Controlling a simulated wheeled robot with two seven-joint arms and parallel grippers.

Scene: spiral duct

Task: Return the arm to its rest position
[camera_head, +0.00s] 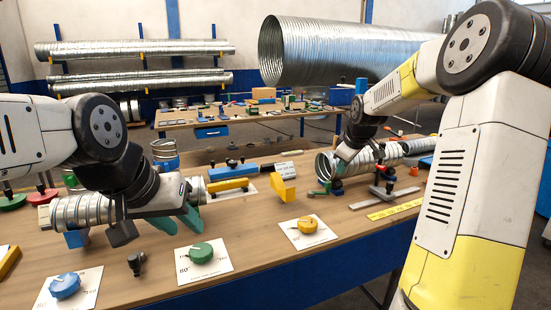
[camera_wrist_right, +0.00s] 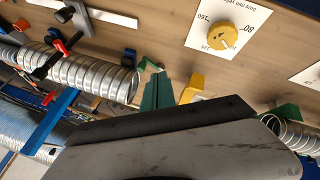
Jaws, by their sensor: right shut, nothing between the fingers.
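My right arm comes in from the right in the head view. Its gripper (camera_head: 326,188) is low beside the open end of a ribbed metal duct (camera_head: 370,156). In the right wrist view the green fingers (camera_wrist_right: 157,93) are together with nothing between them, close to the end of that duct (camera_wrist_right: 95,78). My left gripper (camera_head: 178,222) reaches over a second short ribbed duct (camera_head: 82,212) at the left. Its two teal fingers point down to the table and stand apart. The left gripper's body hides the middle of that duct.
Blue (camera_head: 65,286), green (camera_head: 201,253) and yellow (camera_head: 304,224) dials on white cards lie along the front of the bench (camera_head: 262,255). A yellow block (camera_head: 284,184) stands between the ducts. A red-handled clamp (camera_wrist_right: 57,45) sits by the right duct. A large spiral duct (camera_head: 340,50) is behind.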

